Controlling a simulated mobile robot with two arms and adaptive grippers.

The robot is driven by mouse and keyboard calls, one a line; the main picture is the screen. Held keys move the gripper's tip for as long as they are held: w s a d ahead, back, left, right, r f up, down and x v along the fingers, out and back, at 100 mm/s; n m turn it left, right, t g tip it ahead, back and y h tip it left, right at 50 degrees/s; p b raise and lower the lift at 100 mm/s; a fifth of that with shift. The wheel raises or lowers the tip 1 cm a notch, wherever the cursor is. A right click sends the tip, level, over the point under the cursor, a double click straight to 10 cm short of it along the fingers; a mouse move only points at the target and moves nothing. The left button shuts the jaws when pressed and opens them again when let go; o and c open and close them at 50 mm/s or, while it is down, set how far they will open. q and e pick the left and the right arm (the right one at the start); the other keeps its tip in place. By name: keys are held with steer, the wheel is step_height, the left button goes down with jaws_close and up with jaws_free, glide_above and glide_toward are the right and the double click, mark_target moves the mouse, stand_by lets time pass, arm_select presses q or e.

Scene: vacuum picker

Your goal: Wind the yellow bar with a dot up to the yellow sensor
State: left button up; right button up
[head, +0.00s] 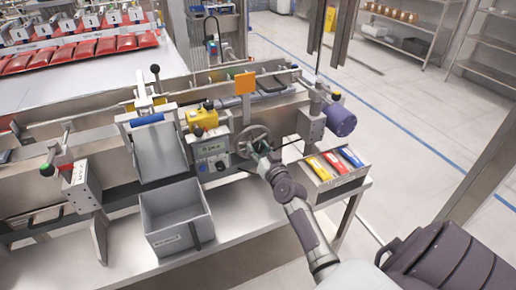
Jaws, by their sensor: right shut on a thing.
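My right gripper (260,152) is at the handwheel (248,136) on the front of the machine. It is shut on the handwheel, at its lower right; the fingers partly hide the rim. A yellow box-shaped unit (203,118) sits above a small display panel (211,150), left of the wheel. An orange-yellow plate (245,83) stands upright above the wheel. I cannot make out a dot on any yellow part, or tell which part is the bar or the sensor. My left gripper is not in view.
A grey bin (176,218) stands on the bench below a grey chute (158,150). A tray (330,185) with yellow, red and blue items is right of my gripper. A purple motor (340,120) is above it. Open floor lies to the right.

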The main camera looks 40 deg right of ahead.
steer(key=m, duration=1.1)
steer(key=shift+d+m+p, duration=0.1)
steer(key=shift+m+p, duration=0.2)
steer(key=shift+m, duration=0.1)
steer(key=shift+f+m, duration=0.1)
steer(key=shift+m, duration=1.7)
steer(key=o, duration=1.1)
steer(key=shift+o, duration=0.2)
